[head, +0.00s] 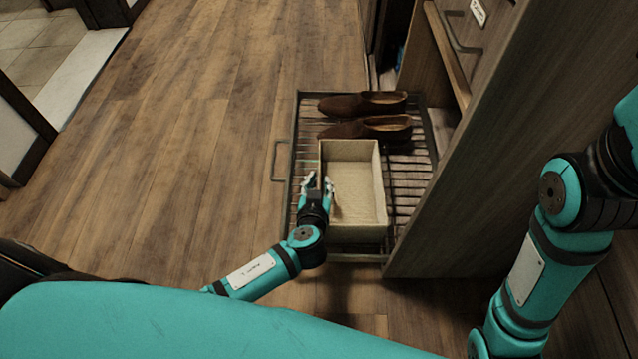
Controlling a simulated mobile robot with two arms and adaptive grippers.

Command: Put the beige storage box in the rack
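The beige storage box (373,158) is open-topped and looks empty. It sits over the near part of the pulled-out slatted rack (407,163); I cannot tell whether it rests fully on the slats. My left gripper (318,182) is at the box's left wall. Its two fingers are spread apart, one to the left of the wall and one toward the box's inside; I cannot tell whether they touch the wall. My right arm comes down at the right, and its gripper is out of view.
Two brown shoes (362,104) lie on the far part of the rack. A metal handle (280,161) sticks out on the rack's left side. A tall wooden cabinet (480,150) stands close on the right. The wooden floor (190,140) to the left is clear.

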